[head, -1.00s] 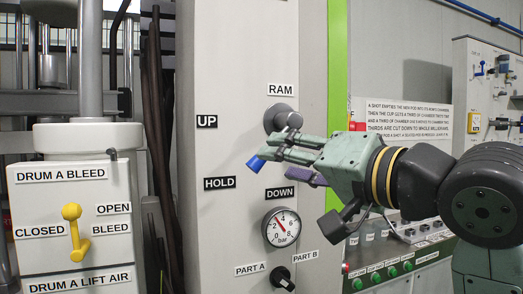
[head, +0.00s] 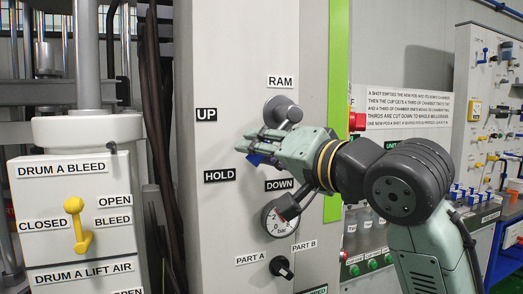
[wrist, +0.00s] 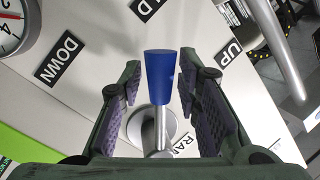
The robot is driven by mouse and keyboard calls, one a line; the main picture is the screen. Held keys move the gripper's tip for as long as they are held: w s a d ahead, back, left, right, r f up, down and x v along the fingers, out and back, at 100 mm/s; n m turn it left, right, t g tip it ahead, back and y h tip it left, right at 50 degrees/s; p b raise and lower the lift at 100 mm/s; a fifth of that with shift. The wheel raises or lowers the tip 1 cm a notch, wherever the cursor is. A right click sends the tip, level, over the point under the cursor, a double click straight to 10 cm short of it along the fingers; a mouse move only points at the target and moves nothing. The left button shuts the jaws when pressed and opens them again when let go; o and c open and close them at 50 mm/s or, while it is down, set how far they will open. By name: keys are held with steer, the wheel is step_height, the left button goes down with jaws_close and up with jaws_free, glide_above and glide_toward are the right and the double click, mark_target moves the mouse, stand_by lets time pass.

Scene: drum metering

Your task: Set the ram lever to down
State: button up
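The ram lever has a grey round hub (head: 284,110) on the pale panel, below the RAM label. Its blue handle end (wrist: 161,78) points toward the HOLD label (head: 220,175), between UP (head: 206,114) and DOWN (head: 279,185). The blue end also shows, partly hidden by my fingers, in the head view (head: 257,159). My gripper (wrist: 160,82) is open around the blue handle, one finger on each side. Gaps show between the handle and both fingers in the wrist view. In the head view my gripper (head: 260,145) covers much of the lever's rod.
A pressure gauge (head: 279,220) sits below DOWN, partly covered by my gripper, with a black part selector knob (head: 281,267) beneath. A yellow bleed valve handle (head: 77,222) is at the left. A red button (head: 357,122) is behind my arm. The panel left of the lever is clear.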

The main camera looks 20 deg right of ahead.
jaws_close()
stand_by(0.3)
